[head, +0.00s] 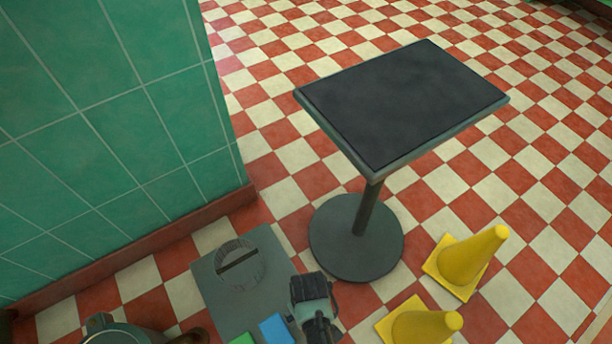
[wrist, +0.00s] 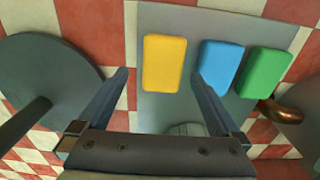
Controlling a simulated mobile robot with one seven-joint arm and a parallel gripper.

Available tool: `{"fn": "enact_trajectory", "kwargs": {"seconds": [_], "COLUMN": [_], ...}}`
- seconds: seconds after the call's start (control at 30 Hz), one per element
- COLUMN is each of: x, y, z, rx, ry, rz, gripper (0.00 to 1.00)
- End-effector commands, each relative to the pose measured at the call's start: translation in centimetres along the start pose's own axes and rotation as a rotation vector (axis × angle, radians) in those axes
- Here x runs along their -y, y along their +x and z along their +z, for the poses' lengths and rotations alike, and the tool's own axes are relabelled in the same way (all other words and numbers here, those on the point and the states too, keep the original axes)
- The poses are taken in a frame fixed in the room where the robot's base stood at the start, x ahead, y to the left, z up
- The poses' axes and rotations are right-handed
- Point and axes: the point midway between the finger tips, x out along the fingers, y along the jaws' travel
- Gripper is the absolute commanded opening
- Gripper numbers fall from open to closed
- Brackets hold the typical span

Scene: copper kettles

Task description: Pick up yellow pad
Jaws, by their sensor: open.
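The yellow pad (wrist: 165,63) lies flat on a grey plate (wrist: 186,20) on the floor, in the upper middle of the wrist view. My gripper (wrist: 160,76) is open and empty, with its fingertips seen on either side of the yellow pad. The right fingertip overlaps the left edge of the blue pad (wrist: 218,68); I cannot tell whether it touches. In the head view my gripper is at the bottom centre over the edge of the grey plate (head: 215,274), and the yellow pad is hidden there.
A green pad (wrist: 264,72) lies right of the blue pad. A dark-topped pedestal table (head: 405,100) stands close by, its round base (head: 340,250) beside the plate. Two yellow cones (head: 475,255) stand to its right. A green tiled wall (head: 110,110) is at left.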

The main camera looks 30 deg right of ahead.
Motion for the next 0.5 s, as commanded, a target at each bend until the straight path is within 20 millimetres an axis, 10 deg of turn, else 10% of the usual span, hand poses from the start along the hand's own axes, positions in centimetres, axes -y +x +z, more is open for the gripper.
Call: {"fn": "enact_trajectory", "kwargs": {"seconds": [0.5], "x": [0.5], "y": [5.0], "z": [0.3], "rx": [0.000], "ry": [0.001], "rz": [0.000], "gripper": [1.00]}}
